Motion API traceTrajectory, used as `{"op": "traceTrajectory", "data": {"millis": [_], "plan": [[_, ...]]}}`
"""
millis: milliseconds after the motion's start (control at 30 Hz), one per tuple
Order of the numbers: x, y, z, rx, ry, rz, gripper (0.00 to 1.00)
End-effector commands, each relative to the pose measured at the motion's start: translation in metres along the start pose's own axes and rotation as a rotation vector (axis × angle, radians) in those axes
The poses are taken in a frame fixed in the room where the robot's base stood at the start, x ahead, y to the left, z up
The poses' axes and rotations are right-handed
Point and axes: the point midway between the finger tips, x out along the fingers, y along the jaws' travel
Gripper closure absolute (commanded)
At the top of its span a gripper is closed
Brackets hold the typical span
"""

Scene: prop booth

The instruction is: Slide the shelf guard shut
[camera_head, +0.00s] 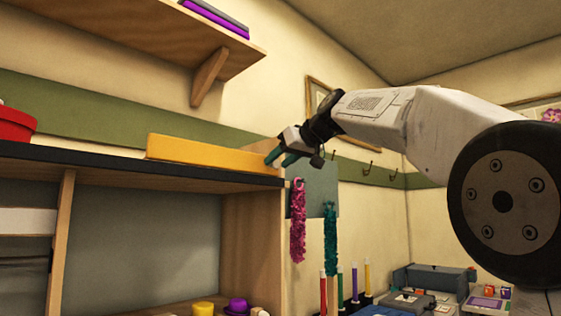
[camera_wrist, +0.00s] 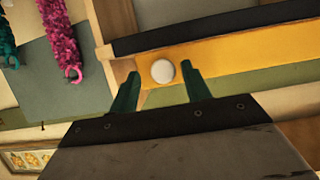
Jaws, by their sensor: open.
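The shelf guard is a long yellow panel (camera_head: 205,151) standing along the right part of the black-edged shelf top (camera_head: 100,163). Left of it, the shelf edge is bare. In the wrist view the guard (camera_wrist: 240,55) carries a round white knob (camera_wrist: 162,71) near its end. My gripper (camera_head: 279,157) is at the guard's right end in the head view, where it hides the knob. In the wrist view my open green fingers (camera_wrist: 160,68) lie on either side of the knob, with gaps showing. I cannot tell how deep they reach around it.
A wooden wall shelf (camera_head: 130,40) hangs above. Pink (camera_head: 298,220) and teal (camera_head: 331,240) garlands hang on a grey panel below my gripper. Colored sticks (camera_head: 354,283) stand lower right.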

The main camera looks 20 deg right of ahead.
Motion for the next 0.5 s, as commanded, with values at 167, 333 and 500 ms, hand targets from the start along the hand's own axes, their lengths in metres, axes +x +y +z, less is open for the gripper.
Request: {"op": "traceTrajectory", "data": {"millis": [167, 333, 500], "plan": [[-0.031, 0.002, -0.001, 0.001, 0.003, 0.005, 0.52], [-0.058, 0.002, 0.000, 0.001, 0.001, 0.005, 0.52], [-0.072, 0.002, 0.000, 0.001, 0.001, 0.003, 0.52]]}}
